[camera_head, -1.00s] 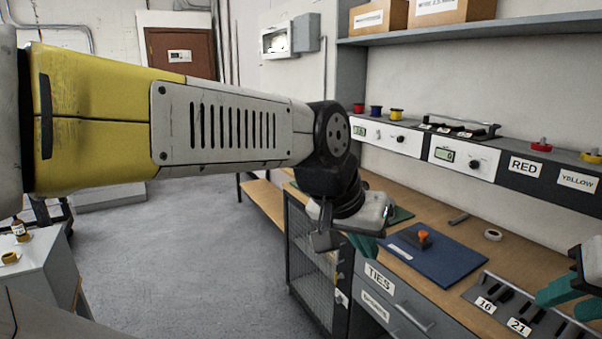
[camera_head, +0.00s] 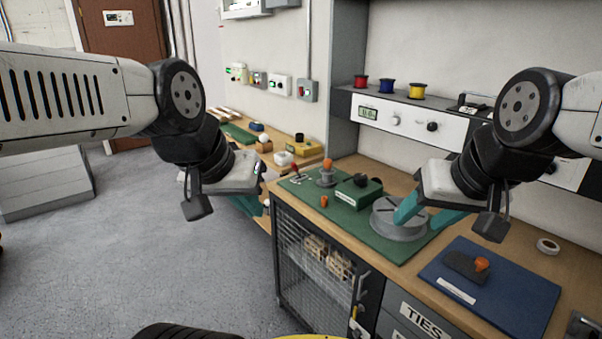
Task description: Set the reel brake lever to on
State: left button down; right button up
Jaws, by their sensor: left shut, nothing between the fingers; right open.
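A green board (camera_head: 372,246) on the bench holds a small red-tipped lever (camera_head: 296,172) at its far left corner, an orange-topped post (camera_head: 327,172), an orange peg (camera_head: 324,201), a green box with a dark knob (camera_head: 357,192) and a round grey reel base (camera_head: 396,232). I cannot tell for sure which part is the reel brake lever, or read its setting. My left gripper (camera_head: 250,205) is shut and empty, left of the board over the bench edge. My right gripper (camera_head: 428,214) is open, its teal fingers in front of the reel base; contact is unclear.
A wire-mesh cabinet (camera_head: 315,275) is under the bench. Spools (camera_head: 388,87) stand on the instrument shelf. The floor at left is clear.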

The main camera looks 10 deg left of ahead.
aim_at(295, 167)
jog(key=i+j, duration=0.7)
jog(key=j+z, duration=0.3)
jog(key=j, duration=0.45)
